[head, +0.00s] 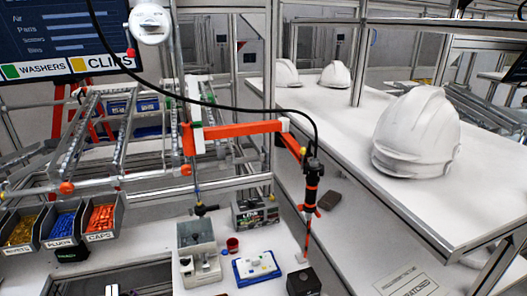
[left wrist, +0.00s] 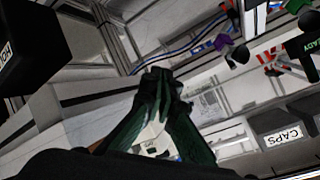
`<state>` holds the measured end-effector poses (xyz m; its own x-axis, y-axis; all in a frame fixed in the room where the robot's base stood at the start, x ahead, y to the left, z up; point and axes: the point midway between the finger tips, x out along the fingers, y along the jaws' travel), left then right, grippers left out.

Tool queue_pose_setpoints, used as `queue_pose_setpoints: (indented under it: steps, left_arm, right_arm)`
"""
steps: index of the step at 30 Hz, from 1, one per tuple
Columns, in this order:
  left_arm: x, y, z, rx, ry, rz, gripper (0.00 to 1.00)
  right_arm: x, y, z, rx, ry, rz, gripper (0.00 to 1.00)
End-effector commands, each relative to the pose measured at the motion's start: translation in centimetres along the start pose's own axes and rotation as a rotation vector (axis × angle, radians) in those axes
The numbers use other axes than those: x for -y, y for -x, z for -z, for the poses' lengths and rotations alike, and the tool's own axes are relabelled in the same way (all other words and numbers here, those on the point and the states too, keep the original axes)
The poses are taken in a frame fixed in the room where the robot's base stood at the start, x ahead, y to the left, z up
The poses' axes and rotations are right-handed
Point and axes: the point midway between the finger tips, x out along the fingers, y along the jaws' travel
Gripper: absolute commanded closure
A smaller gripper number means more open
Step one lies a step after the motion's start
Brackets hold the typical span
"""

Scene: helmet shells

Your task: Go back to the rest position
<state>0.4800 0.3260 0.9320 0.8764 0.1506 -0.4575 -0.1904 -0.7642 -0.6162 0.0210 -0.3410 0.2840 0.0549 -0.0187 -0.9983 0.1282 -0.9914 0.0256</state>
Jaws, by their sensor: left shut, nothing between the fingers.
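My left gripper (left wrist: 160,82) shows in the left wrist view. Its dark fingers come together at the tips and hold nothing. Neither of my grippers shows in the head view. In the head view a large white helmet shell (head: 418,135) stands on the long white table (head: 360,150) at the right. Two smaller-looking white helmets (head: 335,75) (head: 287,73) stand farther back on the same table.
Bins of coloured parts (head: 100,220) sit at the left. An orange jointed arm (head: 235,130) carries a hanging black screwdriver (head: 312,190) over the workbench. A grey fixture (head: 198,250), a blue-and-white tray (head: 256,267) and a dark block (head: 303,282) stand below it.

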Motion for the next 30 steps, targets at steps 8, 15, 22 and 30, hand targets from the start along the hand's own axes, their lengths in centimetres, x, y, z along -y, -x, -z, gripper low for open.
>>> queue_pose_setpoints:
  steps: [8, 15, 22, 30]
  left_arm:
    - [-7.4, 4.5, -14.9, 0.415, 0.312, -0.21, 1.0]
    - [-11.8, 9.4, -21.4, 0.643, 0.468, -0.311, 1.0]
    - [-15.7, 9.8, -25.5, 0.754, 0.529, -0.363, 1.0]
    - [-21.4, 5.1, -30.8, 0.778, 0.515, -0.39, 1.0]
  right_arm:
    - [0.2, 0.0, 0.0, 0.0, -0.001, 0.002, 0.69]
    - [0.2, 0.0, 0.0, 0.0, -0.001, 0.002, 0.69]
    - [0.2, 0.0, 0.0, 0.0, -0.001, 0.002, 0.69]
    - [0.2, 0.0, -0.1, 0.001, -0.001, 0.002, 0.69]
